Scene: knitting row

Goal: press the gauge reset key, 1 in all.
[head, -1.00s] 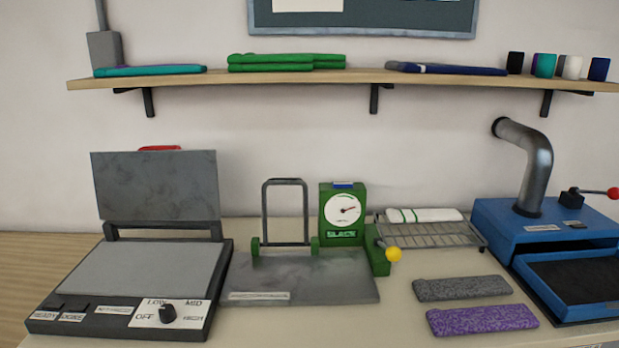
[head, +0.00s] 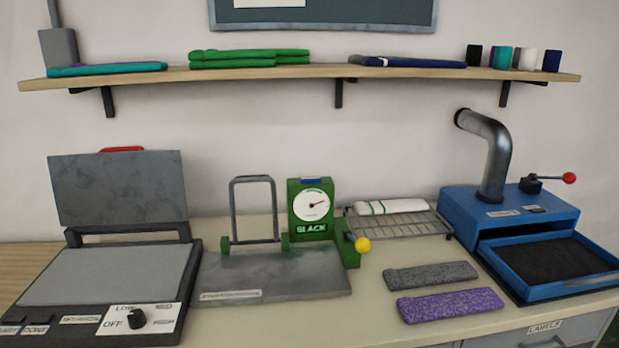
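The green gauge box (head: 311,226) stands on the table behind the grey plate, with a round white dial (head: 314,205) and the word SLACK below it. A small blue key (head: 316,181) sits on top of the box, most likely the reset key. A green block with a yellow knob (head: 362,245) is at its right side. Neither of my grippers is in view.
An open press (head: 110,270) with a dial stands at left. A wire rack (head: 402,226) with a white roll, grey and purple knitted strips (head: 450,305) and a blue machine (head: 530,213) with a red-knobbed lever are at right. A shelf (head: 300,77) runs above.

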